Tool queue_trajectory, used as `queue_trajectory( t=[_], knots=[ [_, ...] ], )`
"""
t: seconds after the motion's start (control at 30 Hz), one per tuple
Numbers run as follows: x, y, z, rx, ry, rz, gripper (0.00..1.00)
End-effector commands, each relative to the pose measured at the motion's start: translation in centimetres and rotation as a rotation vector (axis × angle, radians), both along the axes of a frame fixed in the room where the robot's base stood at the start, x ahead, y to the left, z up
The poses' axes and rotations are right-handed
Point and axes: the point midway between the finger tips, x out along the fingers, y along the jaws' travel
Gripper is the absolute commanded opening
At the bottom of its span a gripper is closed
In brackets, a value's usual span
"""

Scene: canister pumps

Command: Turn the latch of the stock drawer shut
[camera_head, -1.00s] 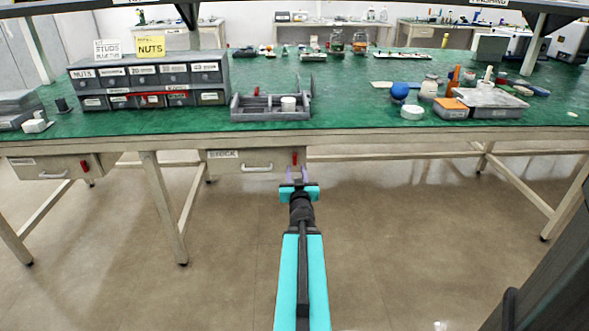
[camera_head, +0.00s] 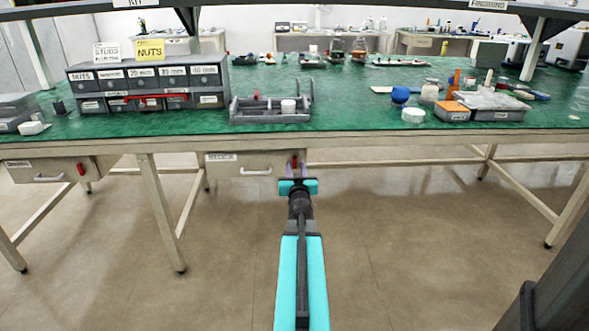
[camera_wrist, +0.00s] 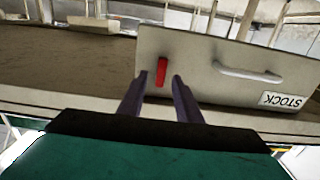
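The stock drawer (camera_head: 225,168) hangs under the green bench, with a STOCK label and a pale bar handle (camera_wrist: 247,73). Its red latch (camera_wrist: 162,72) stands upright on the drawer front, at the end away from the label. In the head view the latch (camera_head: 295,160) is small and close behind my fingertips. My gripper (camera_head: 296,169) is in front of it, open. In the wrist view, which shows the drawer upside down, the two dark fingers (camera_wrist: 160,79) have the latch between their tips, with a gap on each side.
A second drawer (camera_head: 20,172) with a red latch hangs further left. The bench edge (camera_head: 400,144) runs above my gripper, and a bench leg (camera_head: 162,215) stands to the left. The floor around my arm is clear.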

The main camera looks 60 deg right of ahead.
Motion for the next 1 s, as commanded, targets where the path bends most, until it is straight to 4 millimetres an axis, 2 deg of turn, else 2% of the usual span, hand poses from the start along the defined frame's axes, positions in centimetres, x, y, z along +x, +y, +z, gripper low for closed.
queue_trajectory(
  t=[0.2, 0.6, 0.8, 0.87, 0.9, 1.0],
  knots=[
    [0.8, -1.0, -0.1, -0.001, 0.001, 0.0, 0.31],
    [0.9, -1.2, 0.0, 0.001, 0.001, 0.0, 0.31],
    [0.9, -1.2, 0.0, 0.0, 0.0, 0.0, 0.0],
    [0.9, -1.2, 0.0, 0.001, 0.001, 0.0, 0.0],
    [0.7, 0.0, 0.0, 0.003, -0.002, 0.001, 0.0],
    [0.9, -0.9, 0.0, -0.001, 0.001, 0.0, 0.0]
  ],
)
